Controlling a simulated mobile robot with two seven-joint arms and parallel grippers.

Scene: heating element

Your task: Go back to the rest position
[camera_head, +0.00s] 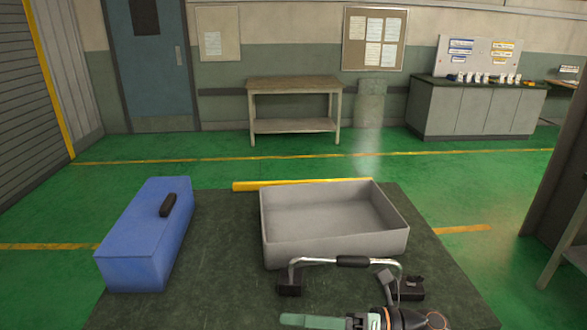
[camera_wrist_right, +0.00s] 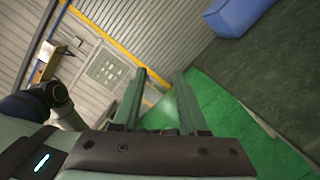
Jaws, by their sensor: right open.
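My left gripper is not visible.
The dark table (camera_head: 215,265) carries a blue box (camera_head: 140,240) at left, also in the wrist view (camera_wrist_right: 242,17), an open empty grey tray (camera_head: 335,245), and a yellow bar (camera_head: 245,186) behind. The tabletop between box and tray is clear. A workbench (camera_head: 295,85) stands by the far wall.

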